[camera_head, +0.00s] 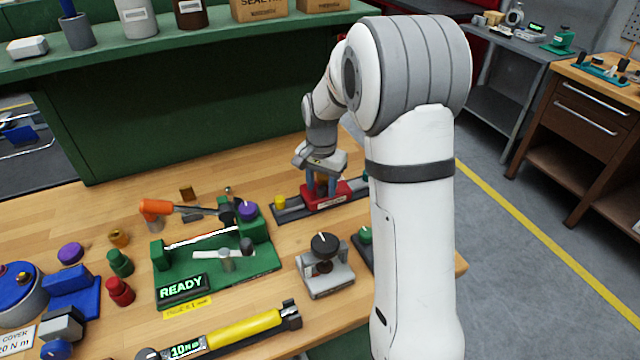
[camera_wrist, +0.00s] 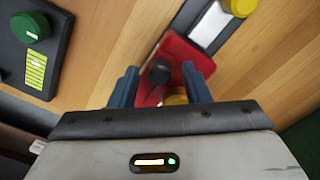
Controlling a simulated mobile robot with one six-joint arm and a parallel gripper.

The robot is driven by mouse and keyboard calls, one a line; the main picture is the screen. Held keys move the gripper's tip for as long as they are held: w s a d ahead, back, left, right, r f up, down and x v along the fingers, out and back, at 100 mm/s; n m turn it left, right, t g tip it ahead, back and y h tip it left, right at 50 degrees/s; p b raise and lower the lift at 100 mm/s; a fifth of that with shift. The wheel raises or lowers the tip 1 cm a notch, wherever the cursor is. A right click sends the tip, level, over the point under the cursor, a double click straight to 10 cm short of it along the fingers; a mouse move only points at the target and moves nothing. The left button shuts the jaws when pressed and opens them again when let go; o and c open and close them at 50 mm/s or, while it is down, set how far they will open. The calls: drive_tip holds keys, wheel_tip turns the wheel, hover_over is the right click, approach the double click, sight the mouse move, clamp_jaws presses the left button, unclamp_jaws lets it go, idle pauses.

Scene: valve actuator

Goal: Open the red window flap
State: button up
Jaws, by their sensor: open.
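The red part (camera_head: 328,200), which I take to be the window flap, sits on a dark rail plate (camera_head: 290,209) on the wooden bench. It bears a pale label in the head view. In the wrist view the red part (camera_wrist: 180,48) lies ahead of my palm, with a black knob (camera_wrist: 158,72) on it. My gripper (camera_head: 321,188) points down at the red part, its blue fingers apart. In the wrist view the fingers of my gripper (camera_wrist: 160,76) stand on either side of the knob. Whether they touch the red part cannot be told. My palm hides its near side.
A yellow knob (camera_head: 280,201) stands at the plate's left end. A grey stand with a black knob (camera_head: 325,245) and a plate with a green knob (camera_head: 365,236) are nearer. The green READY fixture (camera_head: 215,265) is left, with a yellow torque tool (camera_head: 240,330) in front.

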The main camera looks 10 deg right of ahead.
drive_tip(key=shift+f, duration=0.15)
drive_tip(key=shift+c, duration=0.5)
clamp_jaws()
